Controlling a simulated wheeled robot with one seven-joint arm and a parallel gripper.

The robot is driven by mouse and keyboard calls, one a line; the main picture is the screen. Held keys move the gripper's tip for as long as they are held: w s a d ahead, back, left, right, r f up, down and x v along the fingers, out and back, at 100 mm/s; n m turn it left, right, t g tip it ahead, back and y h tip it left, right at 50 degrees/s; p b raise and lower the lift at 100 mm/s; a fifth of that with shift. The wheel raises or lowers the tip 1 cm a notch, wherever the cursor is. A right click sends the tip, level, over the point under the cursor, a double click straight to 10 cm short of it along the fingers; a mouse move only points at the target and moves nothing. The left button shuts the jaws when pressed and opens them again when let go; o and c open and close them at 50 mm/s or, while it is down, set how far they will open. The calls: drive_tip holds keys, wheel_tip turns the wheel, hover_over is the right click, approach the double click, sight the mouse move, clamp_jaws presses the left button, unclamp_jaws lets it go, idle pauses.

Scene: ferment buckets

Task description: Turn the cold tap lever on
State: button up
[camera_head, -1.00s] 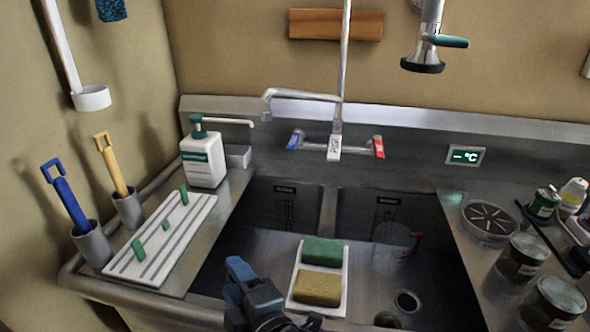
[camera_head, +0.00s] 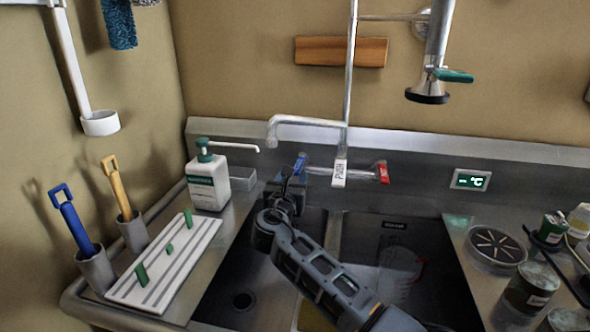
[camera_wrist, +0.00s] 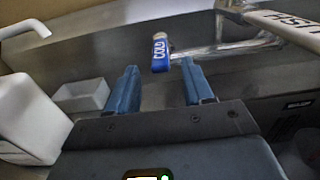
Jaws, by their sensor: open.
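The cold tap lever (camera_head: 300,163) is blue and sits at the left end of the tap body on the sink's back wall. In the wrist view the blue lever (camera_wrist: 160,54), marked COLD, points toward me, just beyond the fingertips and between them in the picture. My gripper (camera_wrist: 155,82) is open and empty. In the head view my gripper (camera_head: 292,178) is just below and in front of the lever and hides part of it. I cannot tell whether either finger touches the lever.
A red lever (camera_head: 382,172) is at the tap's right end, with a white PUSH tag (camera_head: 339,173) between. The spout (camera_head: 300,121) hangs above. The sink basin (camera_head: 245,265) lies below.

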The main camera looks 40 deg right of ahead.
sight(297, 167)
drive_tip(key=b+x, duration=0.3)
drive_tip(key=x, duration=0.2)
drive_tip(key=shift+f, duration=0.2)
drive_tip(key=shift+w+d+r+b, duration=0.15)
drive_tip(key=shift+w+d+b, duration=0.2)
drive_tip(key=shift+w+d, duration=0.15)
drive_tip(key=shift+s, duration=0.1)
clamp_jaws()
